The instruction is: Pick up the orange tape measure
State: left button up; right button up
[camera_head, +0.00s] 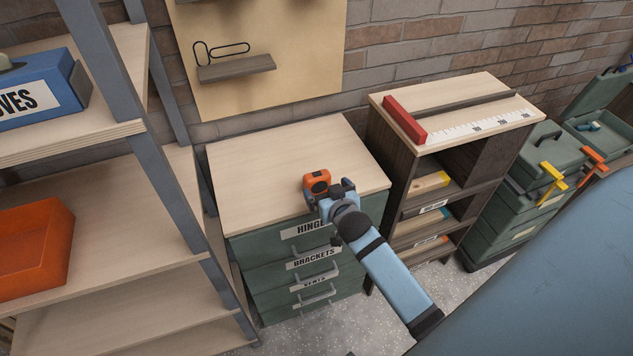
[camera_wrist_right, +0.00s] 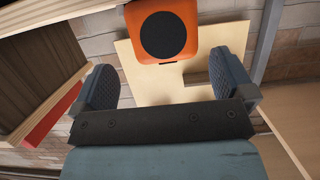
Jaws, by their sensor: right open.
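The orange tape measure (camera_head: 316,180), with a black round face, sits on the pale wooden top of the green drawer cabinet (camera_head: 260,165), near its front edge. My right gripper (camera_head: 332,190) is right at the tape measure's near side and hides part of it. In the right wrist view the tape measure (camera_wrist_right: 163,32) shows at the top, ahead of the gap between my two open, empty fingers (camera_wrist_right: 165,80). I cannot tell whether either finger touches it. My left gripper is not in view.
A wooden shelf unit (camera_head: 463,85) with a red-ended ruler on top stands to the right. A grey-framed rack (camera_head: 150,120) holds an orange bin (camera_head: 35,245) and a blue box (camera_head: 45,90) at left. The cabinet top's left side is clear.

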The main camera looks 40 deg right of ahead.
aim_at(319, 185)
jog(key=shift+w+f, duration=0.25)
jog(key=shift+w, duration=0.3)
jog(key=x, duration=0.5)
jog(key=shift+w+a+f+p, duration=0.15)
jog(key=shift+f+p, duration=0.1)
jog(key=shift+p, duration=0.15)
jog(key=c, duration=1)
jog(key=shift+r, duration=0.1)
jog(key=shift+c, duration=0.2)
